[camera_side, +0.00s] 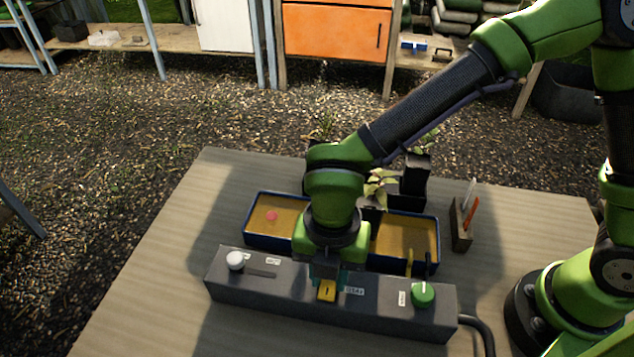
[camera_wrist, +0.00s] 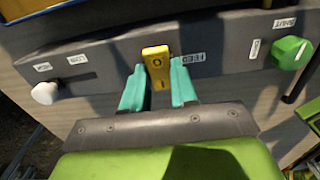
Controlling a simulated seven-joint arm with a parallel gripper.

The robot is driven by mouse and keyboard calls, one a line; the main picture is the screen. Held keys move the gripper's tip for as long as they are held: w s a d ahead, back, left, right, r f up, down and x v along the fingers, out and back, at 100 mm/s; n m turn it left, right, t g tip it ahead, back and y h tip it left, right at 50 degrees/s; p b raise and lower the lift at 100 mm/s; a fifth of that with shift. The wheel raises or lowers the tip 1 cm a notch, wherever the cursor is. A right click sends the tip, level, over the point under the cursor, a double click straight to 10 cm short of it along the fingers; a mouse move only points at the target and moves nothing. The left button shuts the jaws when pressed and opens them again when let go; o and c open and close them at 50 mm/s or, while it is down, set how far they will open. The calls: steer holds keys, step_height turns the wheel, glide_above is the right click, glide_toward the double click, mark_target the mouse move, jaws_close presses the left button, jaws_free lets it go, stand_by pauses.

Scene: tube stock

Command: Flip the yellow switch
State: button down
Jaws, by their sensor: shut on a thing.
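The yellow switch (camera_side: 327,290) is a rocker in the middle of a dark grey control box (camera_side: 385,312). In the wrist view the yellow switch (camera_wrist: 157,55) shows an O mark near its far end and an I mark near the other end. A label beside it seems to read FEED. My gripper (camera_wrist: 158,68) points down at the box with a teal finger on each side of the switch, shut on it. In the side view my gripper (camera_side: 328,276) partly hides the switch's far end. I cannot tell clearly which way the rocker is tilted.
A white knob (camera_side: 235,260) with a slot is at the box's left and a green knob (camera_side: 423,294) at its right. Behind stands a blue tray (camera_side: 277,244) with tan filling and a pink ball. Black plant pots and a small holder (camera_side: 461,228) stand further back.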

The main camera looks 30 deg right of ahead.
steer(key=shift+w+d+f+g+y, duration=0.1)
steer(key=shift+w+d+g+y, duration=0.2)
steer(key=shift+g+y, duration=1.2)
steer(key=c, duration=0.9)
jaws_free()
steer(key=shift+w, duration=0.1)
steer(key=v, duration=1.7)
steer(key=shift+d, duration=0.1)
steer(key=shift+f, duration=0.1)
